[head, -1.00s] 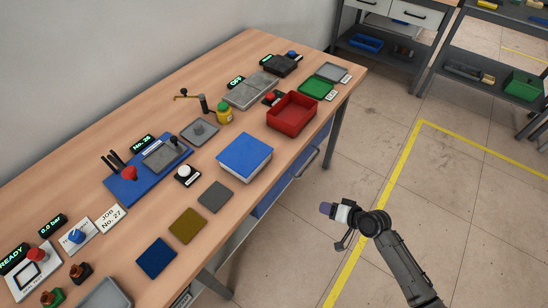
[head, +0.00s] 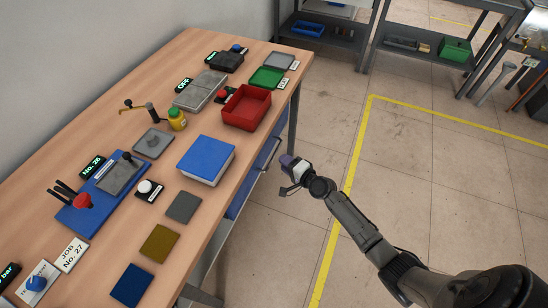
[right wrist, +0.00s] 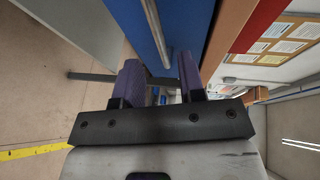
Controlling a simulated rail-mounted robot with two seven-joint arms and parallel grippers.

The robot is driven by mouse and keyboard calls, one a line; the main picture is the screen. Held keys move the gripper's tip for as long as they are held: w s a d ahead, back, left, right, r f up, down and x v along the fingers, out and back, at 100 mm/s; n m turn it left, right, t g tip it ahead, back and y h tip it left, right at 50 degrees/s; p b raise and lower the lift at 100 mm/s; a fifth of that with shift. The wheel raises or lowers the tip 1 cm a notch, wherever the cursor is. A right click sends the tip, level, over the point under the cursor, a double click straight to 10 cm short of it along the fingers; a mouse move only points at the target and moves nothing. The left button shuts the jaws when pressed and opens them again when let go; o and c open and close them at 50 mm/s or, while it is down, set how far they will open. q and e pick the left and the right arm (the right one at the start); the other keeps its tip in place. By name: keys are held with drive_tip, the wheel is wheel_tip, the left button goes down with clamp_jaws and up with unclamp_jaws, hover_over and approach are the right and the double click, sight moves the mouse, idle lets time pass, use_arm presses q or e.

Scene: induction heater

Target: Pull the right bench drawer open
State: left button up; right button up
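The right bench drawer has a blue front (head: 262,158) under the bench's front edge, with a grey bar handle (head: 271,154). It looks shut. My right gripper (head: 286,160) is just in front of the handle in the head view. In the right wrist view, its two purple fingers (right wrist: 160,64) are apart and point toward the blue drawer front (right wrist: 190,22). The grey handle bar (right wrist: 154,28) appears in line with the gap between them; contact is not visible. My left gripper is not in view.
The wooden bench top (head: 205,118) carries a red bin (head: 247,107), a blue-lidded box (head: 206,159) and several small devices. A bench leg (head: 294,120) stands right of the drawer. The floor (head: 330,130) in front is open, with yellow tape (head: 352,180).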

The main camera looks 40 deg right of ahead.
sight(274, 155)
drive_tip(key=b+x, duration=0.1)
drive_tip(key=x, duration=0.5)
drive_tip(key=shift+b, duration=0.3)
drive_tip(key=shift+w, duration=0.1)
drive_tip(key=shift+c, duration=0.3)
drive_tip(key=c, duration=0.6)
clamp_jaws()
